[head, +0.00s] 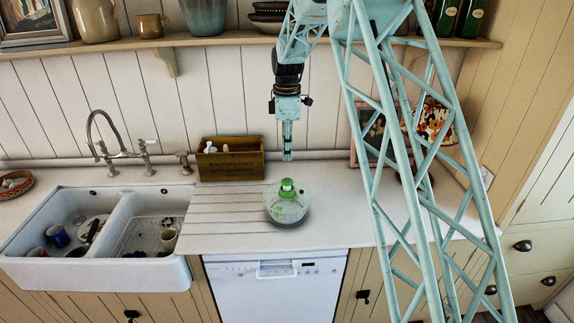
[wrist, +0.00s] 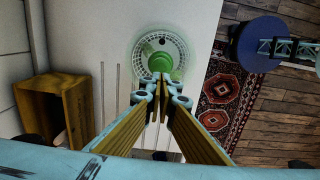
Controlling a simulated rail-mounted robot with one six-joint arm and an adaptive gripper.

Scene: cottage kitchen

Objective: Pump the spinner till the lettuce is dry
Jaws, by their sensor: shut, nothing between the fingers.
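The salad spinner (head: 287,212) stands upright on the counter, right of the grooved drainer. It has a clear bowl and lid with a green pump knob (head: 287,187) on top. My gripper (head: 288,157) hangs pointing down above the spinner, apart from the knob, shut and empty. In the wrist view the spinner (wrist: 176,42) lies beyond the fingertips, with its green knob (wrist: 160,62) just past my gripper (wrist: 166,86). Lettuce inside the bowl cannot be clearly made out.
A wooden box (head: 231,165) stands behind and left of the spinner. The double sink (head: 62,258) with dishes and the tap (head: 103,140) are at left. A shelf (head: 230,39) with jugs runs above.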

